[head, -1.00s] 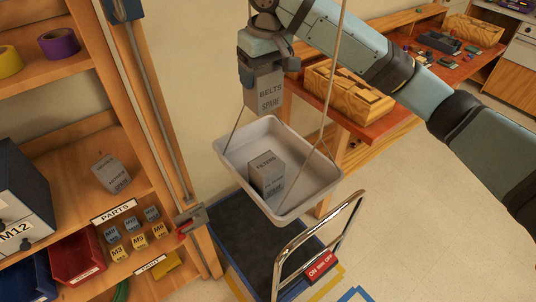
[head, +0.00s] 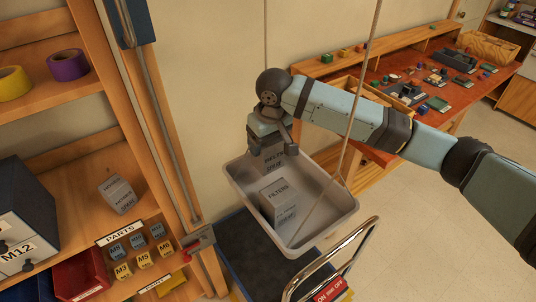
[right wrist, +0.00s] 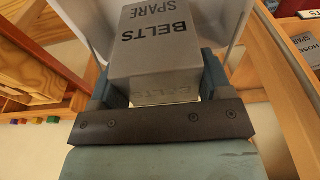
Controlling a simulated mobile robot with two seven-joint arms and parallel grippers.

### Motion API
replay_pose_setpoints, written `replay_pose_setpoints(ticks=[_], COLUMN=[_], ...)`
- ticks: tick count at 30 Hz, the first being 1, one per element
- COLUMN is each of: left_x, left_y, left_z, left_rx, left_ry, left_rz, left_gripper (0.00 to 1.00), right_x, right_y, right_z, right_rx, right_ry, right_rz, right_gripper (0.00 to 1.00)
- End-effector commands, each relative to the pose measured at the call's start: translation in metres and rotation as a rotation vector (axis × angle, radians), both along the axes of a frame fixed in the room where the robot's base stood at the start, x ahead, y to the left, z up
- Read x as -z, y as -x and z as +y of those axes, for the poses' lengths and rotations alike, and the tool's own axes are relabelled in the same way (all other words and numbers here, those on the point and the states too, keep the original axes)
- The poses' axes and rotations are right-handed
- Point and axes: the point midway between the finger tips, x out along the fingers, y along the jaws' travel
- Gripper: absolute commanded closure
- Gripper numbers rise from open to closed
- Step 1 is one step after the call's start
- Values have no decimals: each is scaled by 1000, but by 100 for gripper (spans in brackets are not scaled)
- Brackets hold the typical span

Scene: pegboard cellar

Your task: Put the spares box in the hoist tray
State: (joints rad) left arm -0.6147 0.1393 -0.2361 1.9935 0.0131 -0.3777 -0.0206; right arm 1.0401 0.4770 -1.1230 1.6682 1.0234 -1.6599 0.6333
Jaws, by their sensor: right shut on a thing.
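The grey box marked BELTS SPARE (head: 273,160) is between the fingers of my right gripper (head: 272,150), which is shut on it. It is inside the far end of the pale hoist tray (head: 328,229), its lower part hidden; I cannot tell whether it touches the tray floor. In the right wrist view the box (right wrist: 160,35) sits between both fingers, with the pale tray (right wrist: 92,22) around it. A second grey box, marked FILTERS (head: 280,196), stands in the middle of the tray, nearer the camera. My left gripper is not in view.
Cords run up from the tray. A wooden shelf at left holds another grey spare box (head: 118,195), small labelled cubes (head: 142,259) and a red bin (head: 80,277). A cart handle (head: 335,258) stands below the tray. A red-topped bench (head: 440,90) is behind.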

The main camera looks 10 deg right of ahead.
Motion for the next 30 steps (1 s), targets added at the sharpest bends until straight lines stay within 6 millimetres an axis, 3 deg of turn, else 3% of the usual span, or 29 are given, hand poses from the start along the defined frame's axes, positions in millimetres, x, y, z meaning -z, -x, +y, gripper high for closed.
replay_pose_setpoints(ticks=[5, 13, 23, 24, 27, 30], left_x=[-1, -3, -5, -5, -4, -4], left_y=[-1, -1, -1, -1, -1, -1], left_z=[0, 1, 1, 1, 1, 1], left_rx=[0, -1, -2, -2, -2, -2], left_ry=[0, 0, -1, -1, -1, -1], left_rz=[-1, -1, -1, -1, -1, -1], left_gripper=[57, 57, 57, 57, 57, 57], right_x=[11, 47, 50, 52, 52, 51], right_y=[0, 0, 0, 0, 0, 0], right_z=[0, 0, 0, 0, 0, 0], right_rx=[0, -1, -1, -1, -1, -1], right_ry=[0, 0, -1, 0, 0, 0], right_rz=[0, 0, -1, -1, -1, -1], right_gripper=[55, 55, 55, 26, 3, 2])
